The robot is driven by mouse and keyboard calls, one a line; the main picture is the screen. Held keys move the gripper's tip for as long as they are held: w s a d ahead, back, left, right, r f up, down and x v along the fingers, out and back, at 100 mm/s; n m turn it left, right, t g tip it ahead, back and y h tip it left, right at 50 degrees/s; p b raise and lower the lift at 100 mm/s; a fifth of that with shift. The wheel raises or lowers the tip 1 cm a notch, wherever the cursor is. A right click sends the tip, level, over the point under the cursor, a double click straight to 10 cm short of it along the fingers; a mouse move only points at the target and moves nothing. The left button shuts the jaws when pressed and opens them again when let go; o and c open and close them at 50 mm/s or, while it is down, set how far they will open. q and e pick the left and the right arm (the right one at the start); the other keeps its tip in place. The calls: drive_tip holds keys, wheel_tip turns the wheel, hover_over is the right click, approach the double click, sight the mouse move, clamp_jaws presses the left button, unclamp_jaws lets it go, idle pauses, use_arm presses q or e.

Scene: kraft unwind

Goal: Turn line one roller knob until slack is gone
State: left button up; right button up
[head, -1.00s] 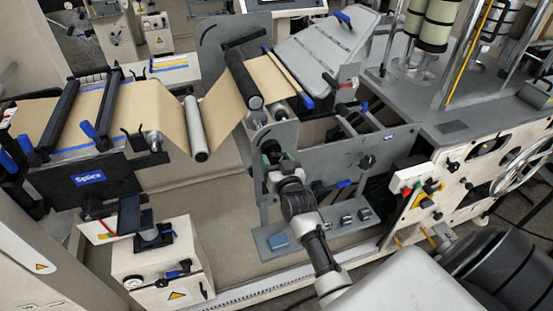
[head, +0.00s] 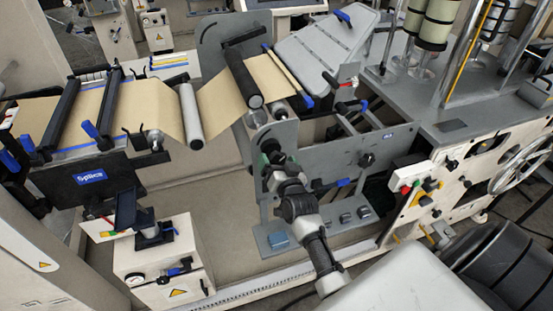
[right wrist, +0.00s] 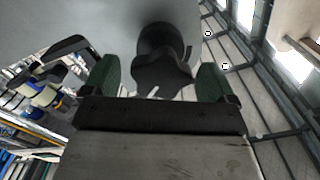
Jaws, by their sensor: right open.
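The dark lobed knob (right wrist: 160,75) is in the right wrist view, in front of a grey plate. My right gripper (right wrist: 157,82) is open, with one green finger on each side of the knob and visible gaps between. In the head view my right gripper (head: 268,156) is at the grey side plate below the black roller, and it largely hides the knob. The tan paper web (head: 152,108) runs from the splice table, around the steel roller (head: 191,117), and up to the black roller (head: 243,77). The web dips shallowly at the steel roller. My left gripper is not in view.
The splice table with black bars and blue levers (head: 92,131) is at the left. A white box with a gauge (head: 165,268) stands below it. A control panel with coloured buttons (head: 410,187) is right of my arm. Small grey blocks (head: 345,218) sit on the ledge below.

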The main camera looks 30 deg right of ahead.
drive_tip(key=p+v, duration=0.2)
drive_tip(key=v, duration=0.2)
drive_tip(key=shift+s+r, duration=0.15)
drive_tip(key=shift+s, duration=0.05)
drive_tip(key=shift+p+v, duration=0.3)
drive_tip(key=shift+v, duration=0.55)
drive_tip(key=s+a+f+n+g+y+b, duration=0.1)
drive_tip(key=s+a+f+n+g+b, duration=0.2)
drive_tip(key=f, duration=0.8)
drive_tip(key=s+a+f+g+y, duration=0.2)
drive_tip(key=s+f, duration=0.3)
drive_tip(key=f, duration=0.5)
drive_tip(key=s+a+f+n+g+y+b, duration=0.1)
drive_tip(key=s+a+f+n+g+b, duration=0.2)
drive_tip(key=f, duration=0.8)
drive_tip(key=s+f+n+g, duration=0.1)
drive_tip(key=s+f+g, duration=0.2)
drive_tip(key=s+f, duration=0.3)
drive_tip(key=s+f+n+g+b, duration=0.1)
drive_tip(key=s+f, duration=0.5)
drive_tip(key=s, duration=0.9)
drive_tip(key=s+f+n+g+b, duration=0.1)
drive_tip(key=s+f+g, duration=0.3)
drive_tip(key=s, duration=0.6)
wheel_tip(320, 180, down, 2)
drive_tip(key=shift+s+a+f+n+g, duration=0.15)
drive_tip(key=shift+f+n+g, duration=0.15)
drive_tip(key=shift+n, duration=0.1)
